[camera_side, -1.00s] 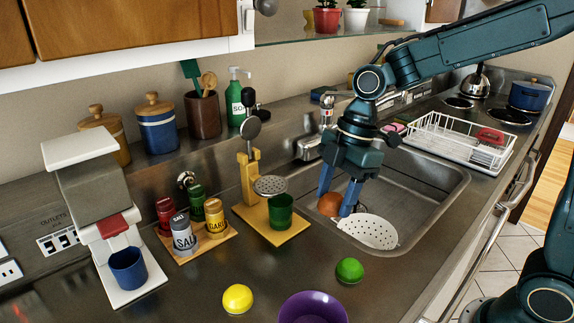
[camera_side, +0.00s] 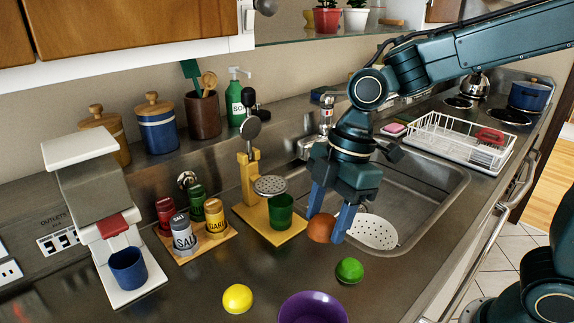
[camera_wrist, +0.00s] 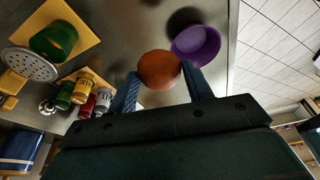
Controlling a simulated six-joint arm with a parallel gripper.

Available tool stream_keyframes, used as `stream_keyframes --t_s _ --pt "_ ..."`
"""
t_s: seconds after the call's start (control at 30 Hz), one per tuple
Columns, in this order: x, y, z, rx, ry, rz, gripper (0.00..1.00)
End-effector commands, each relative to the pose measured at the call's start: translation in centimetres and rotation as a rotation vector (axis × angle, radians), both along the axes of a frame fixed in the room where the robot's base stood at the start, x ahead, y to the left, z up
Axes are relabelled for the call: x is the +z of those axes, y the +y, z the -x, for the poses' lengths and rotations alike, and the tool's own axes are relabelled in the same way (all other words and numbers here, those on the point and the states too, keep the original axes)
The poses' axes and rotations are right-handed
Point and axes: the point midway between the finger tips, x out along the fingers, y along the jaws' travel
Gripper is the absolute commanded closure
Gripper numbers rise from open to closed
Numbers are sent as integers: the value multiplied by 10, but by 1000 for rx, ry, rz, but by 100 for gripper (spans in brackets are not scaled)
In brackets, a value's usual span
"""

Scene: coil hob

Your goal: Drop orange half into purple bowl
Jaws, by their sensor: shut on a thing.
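The orange half (camera_side: 321,228) is held between the blue fingers of my gripper (camera_side: 332,227), above the counter near the sink's left edge. In the wrist view the orange half (camera_wrist: 159,70) sits between the fingertips of my gripper (camera_wrist: 162,80), its brownish-orange rounded side showing. The purple bowl (camera_side: 312,308) stands on the counter at the bottom edge of the side view, partly cut off, nearer the camera than my gripper. In the wrist view the bowl (camera_wrist: 196,44) is just beyond the orange half, to its right.
A green fruit (camera_side: 349,270) and a yellow fruit (camera_side: 237,298) lie near the bowl. A yellow stand with a green cup (camera_side: 280,211) is left of my gripper. A white strainer (camera_side: 372,231) sits at the sink. Spice shakers (camera_side: 183,234) stand farther left.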

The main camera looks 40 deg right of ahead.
Motion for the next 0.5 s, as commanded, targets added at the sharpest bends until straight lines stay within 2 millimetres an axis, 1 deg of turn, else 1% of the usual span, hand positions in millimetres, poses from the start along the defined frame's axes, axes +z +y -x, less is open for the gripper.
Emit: stream_keyframes --t_s 0.03,0.2,0.3,0.5 --pt "2 10 8 8 -2 -1 76" --pt "6 35 30 6 -3 -2 76" --pt "7 46 41 4 -3 -4 76" --pt "9 58 54 2 -2 -7 76"
